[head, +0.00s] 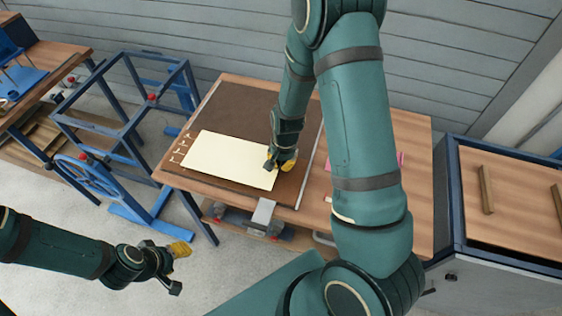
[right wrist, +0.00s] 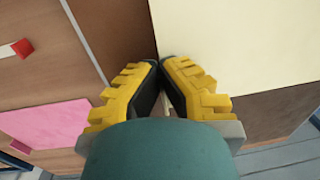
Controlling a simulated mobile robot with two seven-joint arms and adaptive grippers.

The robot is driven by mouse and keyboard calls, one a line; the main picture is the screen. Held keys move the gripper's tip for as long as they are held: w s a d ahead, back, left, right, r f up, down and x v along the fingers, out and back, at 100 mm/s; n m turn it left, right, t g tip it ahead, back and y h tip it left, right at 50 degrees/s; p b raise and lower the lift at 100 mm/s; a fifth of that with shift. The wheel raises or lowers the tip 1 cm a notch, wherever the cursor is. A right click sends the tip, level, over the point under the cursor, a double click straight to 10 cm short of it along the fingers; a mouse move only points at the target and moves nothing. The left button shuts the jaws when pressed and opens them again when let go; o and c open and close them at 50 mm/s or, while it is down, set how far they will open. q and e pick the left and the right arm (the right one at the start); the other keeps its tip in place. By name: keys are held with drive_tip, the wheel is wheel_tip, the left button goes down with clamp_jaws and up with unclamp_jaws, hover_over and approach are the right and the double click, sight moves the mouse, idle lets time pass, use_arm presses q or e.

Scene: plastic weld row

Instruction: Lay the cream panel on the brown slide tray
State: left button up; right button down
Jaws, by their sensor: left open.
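The cream panel (head: 228,159) lies flat, or nearly flat, over the front part of the brown slide tray (head: 241,106). I cannot tell whether it touches the tray all over. My right gripper (head: 279,163) is at the panel's right edge. In the right wrist view its yellow-backed fingers (right wrist: 160,64) are together at the edge of the panel (right wrist: 240,45), with a bit of cream between them; the exact contact is partly hidden. The tray (right wrist: 118,25) shows beside the panel there. My left gripper (head: 178,269) is open and empty, low at the left, away from the bench.
A wooden bench (head: 416,150) carries the tray. A metal rail (head: 310,172) runs along the tray's right side. A pink sheet (right wrist: 45,128) lies on the bench to the right. A blue frame (head: 121,103) stands at left, a blue-rimmed table (head: 520,205) at right.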

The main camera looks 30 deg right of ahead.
drive_tip(key=shift+f, duration=0.15)
drive_tip(key=shift+f+b, duration=1)
drive_tip(key=shift+f, duration=0.25)
idle(1.8)
drive_tip(key=c, duration=0.5)
unclamp_jaws()
drive_tip(key=shift+c, duration=0.2)
drive_tip(key=shift+r+p, duration=2.95)
drive_tip(key=shift+r, duration=0.6)
